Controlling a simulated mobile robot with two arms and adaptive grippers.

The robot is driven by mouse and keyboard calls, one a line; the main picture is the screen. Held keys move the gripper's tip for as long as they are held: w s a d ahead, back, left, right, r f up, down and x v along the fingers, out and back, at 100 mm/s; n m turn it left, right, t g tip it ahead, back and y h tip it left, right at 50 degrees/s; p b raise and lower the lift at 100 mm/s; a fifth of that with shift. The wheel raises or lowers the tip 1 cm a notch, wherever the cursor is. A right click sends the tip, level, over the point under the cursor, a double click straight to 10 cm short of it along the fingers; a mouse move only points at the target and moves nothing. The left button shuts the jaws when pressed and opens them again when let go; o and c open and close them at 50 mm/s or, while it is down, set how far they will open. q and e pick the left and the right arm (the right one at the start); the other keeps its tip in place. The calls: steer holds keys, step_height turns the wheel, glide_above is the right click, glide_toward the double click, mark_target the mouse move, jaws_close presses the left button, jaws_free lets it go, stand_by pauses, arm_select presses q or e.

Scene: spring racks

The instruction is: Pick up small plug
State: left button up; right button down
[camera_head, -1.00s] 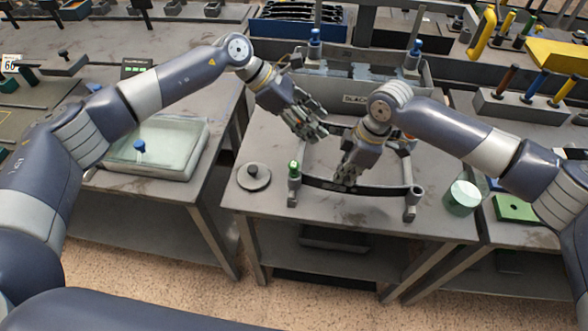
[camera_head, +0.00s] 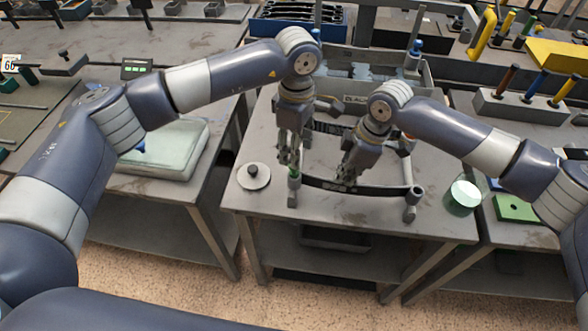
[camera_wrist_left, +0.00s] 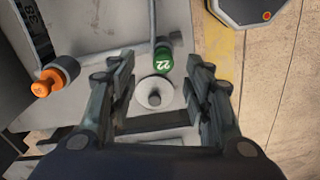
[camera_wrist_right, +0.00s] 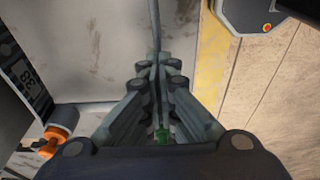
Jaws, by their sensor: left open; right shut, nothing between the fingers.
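The likely small plug is the green plug (camera_head: 294,172) at the left front corner of the spring rack (camera_head: 411,205). In the left wrist view the green plug (camera_wrist_left: 164,62) carries a 22 and lies beyond my open fingertips, between them in the picture. My left gripper (camera_head: 289,160) points down just above it in the head view; I cannot tell whether it touches. My right gripper (camera_head: 345,180) is shut and empty at the black curved strip (camera_head: 380,190) of the rack. A bit of green (camera_wrist_right: 162,134) shows by its fingers in the right wrist view.
A grey disc with a knob (camera_head: 253,177) lies left of the rack. A pale green cylinder (camera_head: 462,197) stands at the right table edge. Blue plugs (camera_head: 415,47) stand at the back. An orange plug (camera_wrist_left: 48,84) shows in the left wrist view.

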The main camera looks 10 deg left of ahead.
mark_target(294, 172)
arm_select(q)
steer(key=shift+s+a+f, duration=0.15)
steer(key=shift+f, duration=1.35)
steer(key=shift+s+a+f, duration=0.1)
steer(key=shift+f, duration=1.35)
steer(key=c, duration=1)
